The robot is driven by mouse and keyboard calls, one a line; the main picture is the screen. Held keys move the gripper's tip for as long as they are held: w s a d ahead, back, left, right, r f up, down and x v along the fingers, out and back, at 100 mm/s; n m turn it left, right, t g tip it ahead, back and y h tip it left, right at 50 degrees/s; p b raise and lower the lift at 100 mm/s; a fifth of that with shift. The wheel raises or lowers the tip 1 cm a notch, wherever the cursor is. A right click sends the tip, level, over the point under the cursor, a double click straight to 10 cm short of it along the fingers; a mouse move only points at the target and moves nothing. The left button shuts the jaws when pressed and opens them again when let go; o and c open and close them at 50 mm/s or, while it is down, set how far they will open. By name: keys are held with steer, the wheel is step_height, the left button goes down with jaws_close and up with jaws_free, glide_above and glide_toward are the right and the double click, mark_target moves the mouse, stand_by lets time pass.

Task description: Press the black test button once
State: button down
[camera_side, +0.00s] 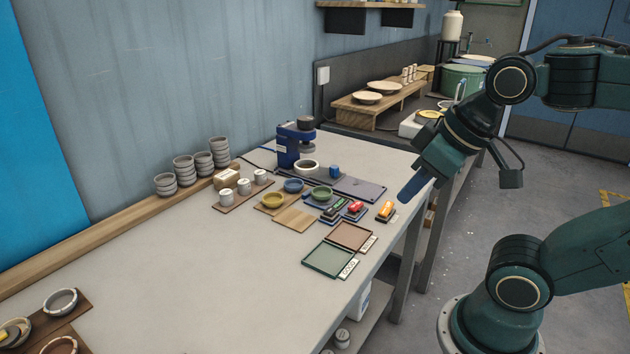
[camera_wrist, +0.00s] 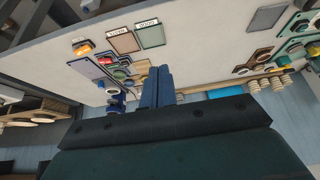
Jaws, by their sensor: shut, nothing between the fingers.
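I cannot make out a black test button for certain in either view. A blue bench device (camera_side: 288,150) with a dark round top (camera_side: 305,122) stands at the back of the table; whether that top is the button I cannot tell. In the wrist view the device (camera_wrist: 116,104) is small and partly hidden near my fingers. My gripper (camera_side: 411,190) is shut and empty, above the table's right edge, well apart from the device. Its blue fingers also show in the wrist view (camera_wrist: 157,72), side by side.
Green and brown trays (camera_side: 327,260) lie near the front edge. Red, green and orange stamp-like blocks (camera_side: 355,207) sit behind them. Bowls (camera_side: 292,186), white pots (camera_side: 226,198) and stacked grey rings (camera_side: 184,170) stand farther left. The table's left middle is clear.

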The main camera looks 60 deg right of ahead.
steer(key=shift+w, duration=0.1)
stand_by(0.3)
steer(key=m+t+y, duration=0.1)
steer(key=m+t, duration=0.3)
steer(key=m, duration=0.4)
glide_above(334, 212)
step_height(334, 212, down, 10)
steer(key=shift+f, duration=0.15)
steer(key=shift+f, duration=0.1)
steer(key=shift+f, duration=4.3)
